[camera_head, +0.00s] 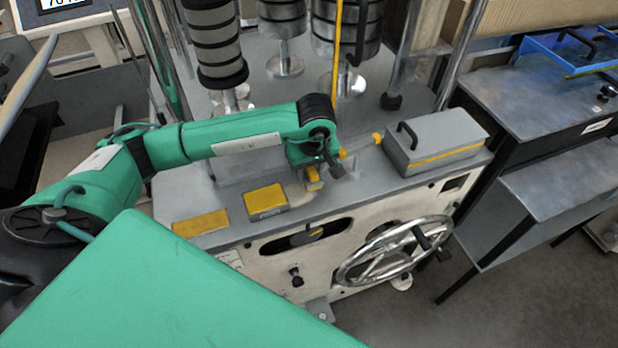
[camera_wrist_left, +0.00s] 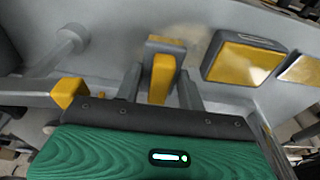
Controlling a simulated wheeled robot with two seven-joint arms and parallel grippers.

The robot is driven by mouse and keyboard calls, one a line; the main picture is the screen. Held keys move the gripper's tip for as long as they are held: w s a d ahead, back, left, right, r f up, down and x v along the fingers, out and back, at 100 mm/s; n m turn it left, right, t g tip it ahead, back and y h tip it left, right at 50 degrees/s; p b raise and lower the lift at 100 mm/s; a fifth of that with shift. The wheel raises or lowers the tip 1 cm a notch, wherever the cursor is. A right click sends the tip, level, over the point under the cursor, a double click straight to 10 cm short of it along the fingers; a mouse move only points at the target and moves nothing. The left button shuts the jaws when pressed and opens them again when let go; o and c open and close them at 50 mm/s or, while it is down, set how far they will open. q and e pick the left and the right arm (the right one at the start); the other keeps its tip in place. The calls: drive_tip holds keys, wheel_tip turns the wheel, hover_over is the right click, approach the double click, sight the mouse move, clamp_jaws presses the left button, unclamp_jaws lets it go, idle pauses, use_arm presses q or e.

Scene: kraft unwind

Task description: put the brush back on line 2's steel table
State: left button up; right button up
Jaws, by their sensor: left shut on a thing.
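My left gripper (camera_head: 318,172) is over the grey top of the machine, near its front edge. It is shut on a small yellow piece that looks like the brush (camera_wrist_left: 162,78), which shows between the two fingers in the left wrist view. Its far end is a grey-brown block with a yellow band. In the head view the gripper mostly hides it, and I cannot tell whether it touches the machine top. A steel table (camera_head: 500,88) stands at the right; no line number is readable on it. My right gripper is not in view.
A grey box with a black handle (camera_head: 434,142) sits right of the gripper. Yellow-topped blocks (camera_head: 265,200) lie to its left. Upright rollers (camera_head: 215,45) and posts stand behind. A handwheel (camera_head: 395,250) juts from the front. A blue tray (camera_head: 570,52) takes up the table's back.

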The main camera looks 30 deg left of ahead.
sight(310, 178)
use_arm(q)
drive_tip(key=f, duration=0.1)
drive_tip(key=f+b, duration=0.1)
drive_tip(key=f, duration=0.1)
drive_tip(key=shift+s+d, duration=0.1)
drive_tip(key=shift+s, duration=0.1)
drive_tip(key=shift+w+f, duration=0.2)
drive_tip(key=shift+f, duration=0.15)
drive_tip(key=shift+w, duration=0.1)
drive_tip(key=shift+s+f+b, duration=0.15)
drive_tip(key=shift+s+b, duration=0.05)
drive_tip(key=shift+b, duration=0.1)
drive_tip(key=o, duration=0.9)
drive_tip(key=shift+o, duration=0.6)
drive_tip(key=shift+w, duration=0.1)
drive_tip(key=shift+r+p, duration=0.25)
drive_tip(key=shift+p, duration=0.1)
drive_tip(key=r+p, duration=0.1)
drive_tip(key=r, duration=0.3)
drive_tip(key=s+d+r+p, duration=0.1)
drive_tip(key=r, duration=0.3)
drive_tip(key=r+p, duration=0.2)
drive_tip(key=r, duration=0.1)
drive_tip(key=shift+s+d+r, duration=0.15)
drive_tip(key=shift+r, duration=0.25)
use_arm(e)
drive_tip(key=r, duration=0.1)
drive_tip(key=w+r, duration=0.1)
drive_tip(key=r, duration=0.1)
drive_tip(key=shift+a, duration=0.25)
